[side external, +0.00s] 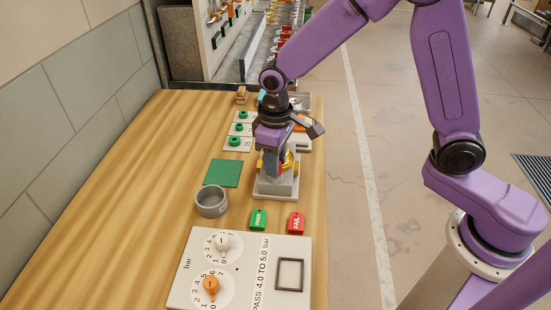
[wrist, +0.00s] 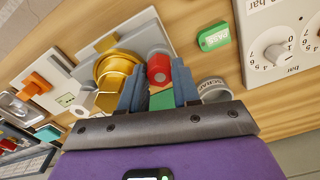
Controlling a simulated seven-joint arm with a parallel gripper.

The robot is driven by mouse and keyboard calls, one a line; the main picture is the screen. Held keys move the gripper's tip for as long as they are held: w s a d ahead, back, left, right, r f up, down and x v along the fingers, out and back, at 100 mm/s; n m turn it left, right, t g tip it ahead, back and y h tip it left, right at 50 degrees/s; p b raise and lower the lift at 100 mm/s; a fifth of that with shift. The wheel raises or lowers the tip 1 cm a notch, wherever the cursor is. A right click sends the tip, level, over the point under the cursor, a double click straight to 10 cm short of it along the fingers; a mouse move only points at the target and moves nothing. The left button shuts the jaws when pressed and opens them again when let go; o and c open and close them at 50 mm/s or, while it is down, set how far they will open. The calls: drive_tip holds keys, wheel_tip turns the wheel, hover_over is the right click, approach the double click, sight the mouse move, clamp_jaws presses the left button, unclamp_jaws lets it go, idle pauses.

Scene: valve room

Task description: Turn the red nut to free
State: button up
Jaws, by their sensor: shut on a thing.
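The red nut (wrist: 158,69) shows in the wrist view between the tips of my gripper's two blue-grey fingers (wrist: 159,88). It sits beside a brass valve body (wrist: 113,70) on a grey base. In the side view my gripper (side external: 272,172) points down over the same grey base (side external: 275,190), with only a sliver of the red nut (side external: 280,170) visible and the brass part (side external: 289,162) just right of it. My gripper is shut on the red nut. The fingers hide part of the nut, and its thread cannot be seen.
A grey scrap cup (side external: 211,202) and a green mat (side external: 222,173) lie left of the base. A green PASS tag (side external: 258,219) and a red FAIL tag (side external: 296,222) lie in front, before a dial panel (side external: 240,270). The table's left side is clear.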

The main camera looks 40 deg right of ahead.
drive_tip(key=n, duration=0.3)
drive_tip(key=shift+n, duration=0.3)
drive_tip(key=shift+r+n, duration=0.1)
drive_tip(key=shift+n, duration=1.8)
drive_tip(key=o, duration=1.1)
drive_tip(key=shift+c, duration=0.2)
